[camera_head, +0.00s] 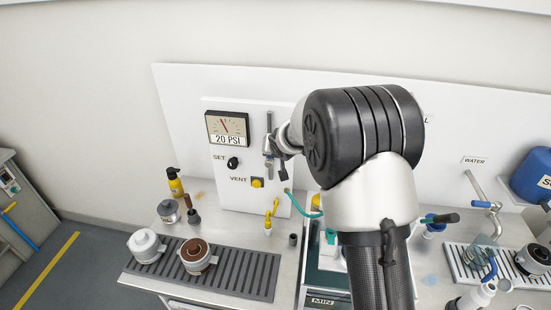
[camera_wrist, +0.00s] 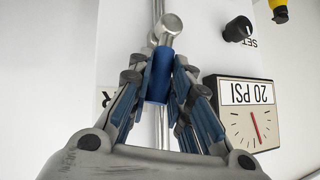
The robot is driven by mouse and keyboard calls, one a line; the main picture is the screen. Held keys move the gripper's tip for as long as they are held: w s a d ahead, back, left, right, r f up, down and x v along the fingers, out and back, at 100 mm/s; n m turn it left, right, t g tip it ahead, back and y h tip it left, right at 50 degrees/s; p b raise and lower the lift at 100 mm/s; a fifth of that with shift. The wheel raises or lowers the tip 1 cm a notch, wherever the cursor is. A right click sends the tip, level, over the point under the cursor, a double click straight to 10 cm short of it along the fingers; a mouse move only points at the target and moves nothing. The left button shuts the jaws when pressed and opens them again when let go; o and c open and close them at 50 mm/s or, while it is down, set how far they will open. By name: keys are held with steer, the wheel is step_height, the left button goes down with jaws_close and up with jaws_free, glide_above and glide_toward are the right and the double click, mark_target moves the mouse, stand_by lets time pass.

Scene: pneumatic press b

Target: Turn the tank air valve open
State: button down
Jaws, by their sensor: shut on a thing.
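The tank air valve shows in the wrist view as a blue handle (camera_wrist: 158,85) on a bright metal pipe with a round silver end. My gripper (camera_wrist: 165,68) has its fingers on both sides of the blue handle and is shut on it. In the head view my gripper (camera_head: 277,148) is at the white panel, by a vertical metal pipe (camera_head: 268,128) right of the gauge. My wrist and arm hide much of the valve there. A label beside the valve is mostly hidden in the wrist view; only an "R" shows.
The gauge (camera_head: 227,128) reads 20 PSI; it appears upside down in the wrist view (camera_wrist: 245,112). A black SET knob (camera_head: 233,162) and yellow VENT button (camera_head: 257,183) are below it. A teal hose (camera_head: 300,207) hangs lower right. Cups (camera_head: 146,246) stand on the drip grate (camera_head: 250,275).

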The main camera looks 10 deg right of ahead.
steer(key=shift+w+a+f+n+h+b, duration=0.15)
steer(key=shift+a+n+h+b, duration=0.3)
steer(key=shift+b, duration=2.3)
steer(key=shift+a+r+g+h+b, duration=0.2)
steer(key=shift+a+g+h+b, duration=0.15)
steer(key=shift+b, duration=0.6)
steer(key=c, duration=1.5)
jaws_free()
steer(key=shift+w, duration=0.1)
steer(key=shift+o, duration=0.2)
steer(key=v, duration=1.2)
